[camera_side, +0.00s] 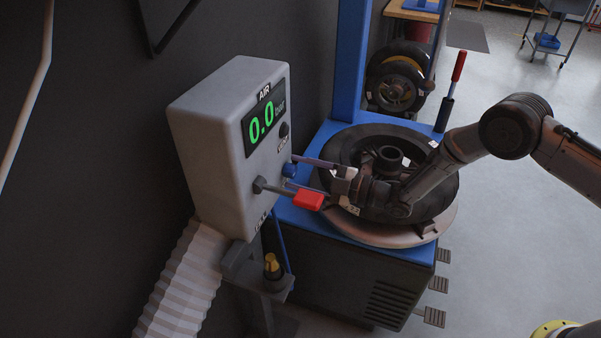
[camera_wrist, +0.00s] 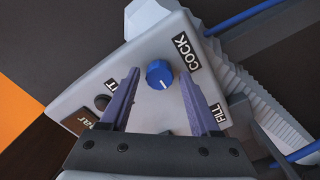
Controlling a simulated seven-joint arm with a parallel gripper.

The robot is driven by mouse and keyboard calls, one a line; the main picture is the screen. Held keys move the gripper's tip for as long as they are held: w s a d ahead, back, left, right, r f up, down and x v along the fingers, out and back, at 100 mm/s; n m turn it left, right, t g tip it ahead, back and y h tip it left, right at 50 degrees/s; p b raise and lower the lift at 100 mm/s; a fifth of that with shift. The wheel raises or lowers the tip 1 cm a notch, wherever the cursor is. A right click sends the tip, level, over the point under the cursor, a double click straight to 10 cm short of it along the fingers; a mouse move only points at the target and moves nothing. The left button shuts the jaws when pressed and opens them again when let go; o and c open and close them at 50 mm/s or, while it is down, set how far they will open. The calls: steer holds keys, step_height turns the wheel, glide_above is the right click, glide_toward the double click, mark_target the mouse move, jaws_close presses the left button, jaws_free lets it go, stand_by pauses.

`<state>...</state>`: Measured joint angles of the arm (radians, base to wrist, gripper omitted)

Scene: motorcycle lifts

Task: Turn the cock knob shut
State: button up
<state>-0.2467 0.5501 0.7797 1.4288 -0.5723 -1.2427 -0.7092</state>
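The blue cock knob (camera_wrist: 158,73) sits on the face of a light grey box (camera_wrist: 160,30), beside the COCK label (camera_wrist: 186,52). A thin pale mark shows on the knob. In the side view the knob (camera_side: 290,170) is on the box's right face. My gripper (camera_side: 292,171) is open, pointing at that face, with one finger above the knob and one below it. In the wrist view my gripper (camera_wrist: 159,75) has a finger on each side of the knob, with visible gaps. I cannot tell whether the tips reach past its front.
A red-handled lever (camera_side: 308,200) sticks out from the box just below my gripper. The green display (camera_side: 264,120) reads 0.0. A small black knob (camera_side: 284,130) is above. A wheel (camera_side: 400,160) lies on the blue machine behind my gripper.

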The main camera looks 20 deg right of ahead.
steer(key=shift+o, duration=0.4)
steer(key=v, duration=1.3)
steer(key=shift+s+d, duration=0.25)
steer(key=shift+s, duration=0.05)
step_height(320, 180, up, 19)
steer(key=w+d+n+t, duration=0.2)
steer(key=t, duration=0.1)
steer(key=s+d+r+m+t+h, duration=0.1)
steer(key=s+d+r+m+h, duration=0.1)
steer(key=d+r+m+h, duration=0.3)
steer(key=s+d+r+m+t+h, duration=0.1)
steer(key=s+d+r+m+h, duration=0.15)
steer(key=r, duration=0.55)
steer(key=s+d+f+m+g+h, duration=0.3)
steer(key=s+d+m, duration=0.15)
steer(key=s, duration=0.45)
steer(key=s+d+f+m+g+h, duration=0.35)
steer(key=s+m, duration=0.25)
steer(key=s, duration=0.2)
steer(key=s+a+f+m+g+y, duration=0.1)
steer(key=s+f+m+g, duration=0.2)
steer(key=s+f, duration=0.6)
steer(key=s+g, duration=0.1)
steer(key=g, duration=0.1)
steer(key=shift+s+a+f+g, duration=0.2)
steer(key=shift+s+f+g, duration=0.05)
steer(key=shift+f+g, duration=0.15)
